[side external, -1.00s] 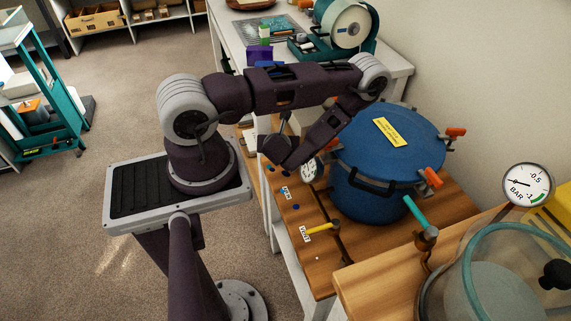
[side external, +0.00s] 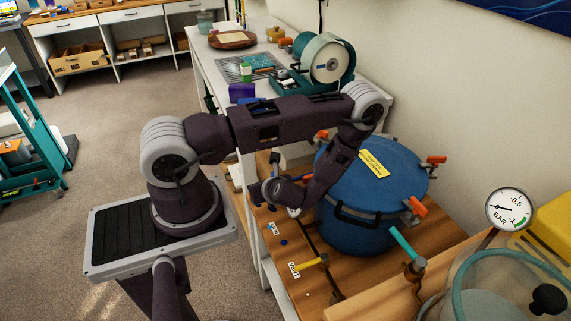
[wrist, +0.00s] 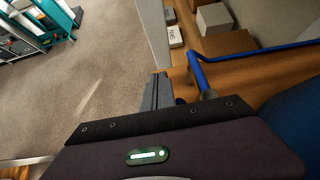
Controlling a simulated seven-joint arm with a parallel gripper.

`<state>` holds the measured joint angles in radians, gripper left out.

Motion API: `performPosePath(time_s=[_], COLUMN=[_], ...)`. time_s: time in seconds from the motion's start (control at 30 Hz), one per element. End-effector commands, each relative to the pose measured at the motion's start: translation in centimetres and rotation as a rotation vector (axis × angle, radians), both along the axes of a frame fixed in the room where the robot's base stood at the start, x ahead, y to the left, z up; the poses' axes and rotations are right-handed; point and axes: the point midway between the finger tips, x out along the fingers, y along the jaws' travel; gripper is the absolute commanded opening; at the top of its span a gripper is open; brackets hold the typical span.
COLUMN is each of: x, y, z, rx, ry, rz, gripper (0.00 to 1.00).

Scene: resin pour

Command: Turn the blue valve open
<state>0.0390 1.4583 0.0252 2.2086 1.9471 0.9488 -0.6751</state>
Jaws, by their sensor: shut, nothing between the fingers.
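The blue valve handle (wrist: 255,48) is a bent bar in the wrist view. It runs right from a bend near my fingers, with a short leg coming down toward the wooden board. My gripper (wrist: 158,84) is shut and empty, with its grey fingers just left of that bend. Whether they touch the handle I cannot tell. In the side view my gripper (side external: 265,192) is low over the board's left edge, beside the blue pot (side external: 350,225). There my wrist hides most of the valve.
A yellow vent valve (side external: 310,264) is on the board in front of the pot. The pot has orange clamp handles (side external: 417,206). A vacuum gauge (side external: 510,209) and a glass-lidded chamber (side external: 490,265) stand at right. A bench with a spool (side external: 327,58) is behind.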

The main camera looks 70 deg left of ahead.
Motion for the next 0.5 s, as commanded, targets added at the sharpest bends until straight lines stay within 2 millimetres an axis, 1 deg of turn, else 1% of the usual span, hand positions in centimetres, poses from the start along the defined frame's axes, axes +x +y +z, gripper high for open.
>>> performPosePath(time_s=[0.03, 0.07, 0.13, 0.23, 0.4, 0.5], x=[-0.4, -0.5, -0.3, 0.8, 0.7, 0.8], y=[-1.5, -2.3, -4.1, -6.4, -10.7, -12.7], z=[-0.1, -0.1, -0.1, -0.1, -0.7, 1.2], rx=[-0.002, -0.003, -0.002, -0.005, -0.002, -0.003], ry=[0.012, 0.010, 0.006, 0.002, 0.008, 0.005], rz=[-0.020, -0.020, -0.019, -0.015, -0.019, -0.018], gripper=[0.00, 0.00, 0.00, 0.00, 0.00, 0.00])
